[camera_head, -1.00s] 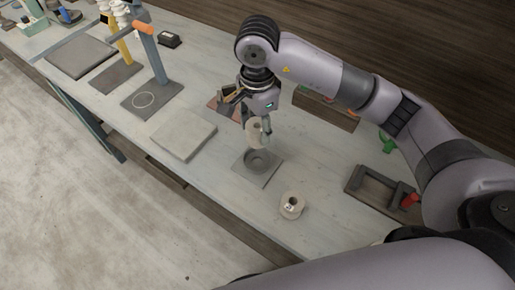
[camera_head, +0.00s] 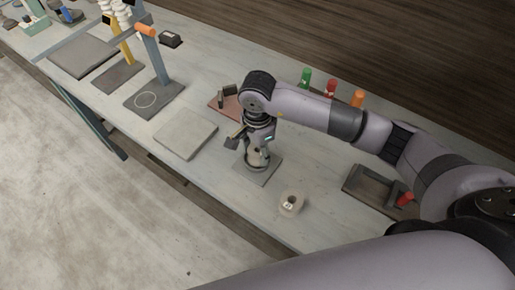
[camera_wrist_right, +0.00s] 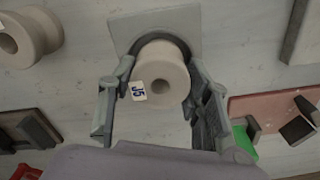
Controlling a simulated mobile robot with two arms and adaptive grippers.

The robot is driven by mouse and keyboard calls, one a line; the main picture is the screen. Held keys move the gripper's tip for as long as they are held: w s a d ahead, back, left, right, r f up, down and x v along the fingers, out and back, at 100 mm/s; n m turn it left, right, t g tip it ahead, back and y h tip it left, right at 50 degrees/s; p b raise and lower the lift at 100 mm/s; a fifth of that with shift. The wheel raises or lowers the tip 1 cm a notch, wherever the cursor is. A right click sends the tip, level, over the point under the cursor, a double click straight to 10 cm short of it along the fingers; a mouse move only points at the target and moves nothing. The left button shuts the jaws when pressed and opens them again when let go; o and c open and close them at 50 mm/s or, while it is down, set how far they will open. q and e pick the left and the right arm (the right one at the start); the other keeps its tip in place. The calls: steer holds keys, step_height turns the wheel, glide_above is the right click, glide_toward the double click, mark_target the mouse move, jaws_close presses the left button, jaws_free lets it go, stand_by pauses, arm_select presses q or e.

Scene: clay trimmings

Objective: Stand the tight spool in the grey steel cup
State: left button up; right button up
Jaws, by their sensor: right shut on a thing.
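My right gripper (camera_head: 256,154) is shut on a pale cream spool (camera_wrist_right: 174,60) with a blue-on-white label reading J5. The spool is at the grey steel cup (camera_wrist_right: 128,46), which is fixed on a square grey plate (camera_head: 270,172). In the right wrist view the spool's far end overlaps the cup's dark ring. I cannot tell whether it is inside the cup or just above it. The gripper hides much of the cup in the head view. A second cream spool (camera_head: 291,203) stands on the table to the right of the plate. My left gripper is not in view.
A flat grey slab (camera_head: 186,139) lies left of the cup. A reddish board (camera_head: 222,102) with dark blocks is behind it. A dark tray (camera_head: 370,186) lies to the right. Green, red and orange items stand at the table's back edge. Bare tabletop lies around the second spool.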

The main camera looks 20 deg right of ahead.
steer(key=shift+f, duration=0.2)
steer(key=o, duration=1.4)
steer(key=shift+r, duration=0.1)
steer(key=shift+c, duration=0.2)
steer(key=shift+r, duration=0.15)
step_height(320, 180, up, 12)
steer(key=b, duration=0.3)
steer(key=shift+s, duration=0.1)
